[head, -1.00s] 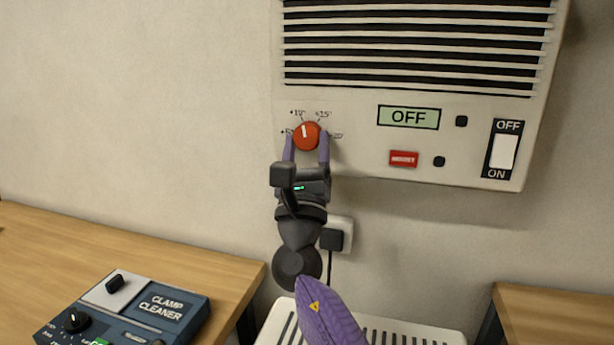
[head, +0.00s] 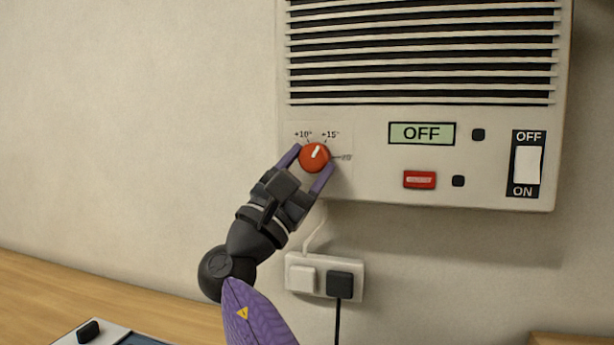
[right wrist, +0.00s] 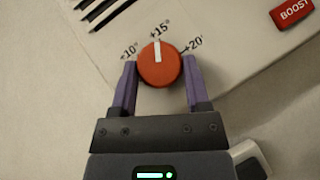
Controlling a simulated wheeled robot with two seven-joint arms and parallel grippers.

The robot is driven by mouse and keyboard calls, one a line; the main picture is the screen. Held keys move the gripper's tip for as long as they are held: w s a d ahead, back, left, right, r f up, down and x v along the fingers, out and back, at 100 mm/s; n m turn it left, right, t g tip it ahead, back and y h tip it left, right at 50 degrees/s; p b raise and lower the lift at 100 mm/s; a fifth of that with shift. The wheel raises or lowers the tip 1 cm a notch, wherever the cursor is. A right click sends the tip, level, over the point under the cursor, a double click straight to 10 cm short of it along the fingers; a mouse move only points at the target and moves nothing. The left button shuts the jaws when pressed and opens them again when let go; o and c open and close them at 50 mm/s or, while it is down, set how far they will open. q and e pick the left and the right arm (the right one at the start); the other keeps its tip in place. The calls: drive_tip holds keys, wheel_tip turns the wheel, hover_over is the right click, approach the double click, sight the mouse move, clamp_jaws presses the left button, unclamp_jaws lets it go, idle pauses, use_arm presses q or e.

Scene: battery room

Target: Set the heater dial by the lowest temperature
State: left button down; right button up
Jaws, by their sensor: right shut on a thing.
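The heater (head: 370,190) is a beige wall unit with a red round dial (head: 314,158) at its lower left. The dial has a white pointer mark. In the right wrist view the dial (right wrist: 159,66) shows its mark pointing at the +15° label, between +10° and +20°. My right gripper (head: 310,164) is shut on the dial, one purple finger on each side, and is tilted in the head view. The heater's display (head: 421,133) reads OFF. The lower left dial label is hidden behind a finger in the head view. My left gripper is not in view.
Right of the dial are a red button (head: 419,180), which reads BOOST in the right wrist view, two small dark buttons and a white rocker switch (head: 527,165). A socket (head: 324,276) with plugs is below. A wooden table (head: 40,300) with a device is at the lower left.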

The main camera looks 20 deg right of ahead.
drive_tip(key=shift+m, duration=0.3)
drive_tip(key=o, duration=0.9)
drive_tip(key=shift+c, duration=0.2)
drive_tip(key=o, duration=0.4)
drive_tip(key=p+v, duration=0.1)
drive_tip(key=v, duration=0.9)
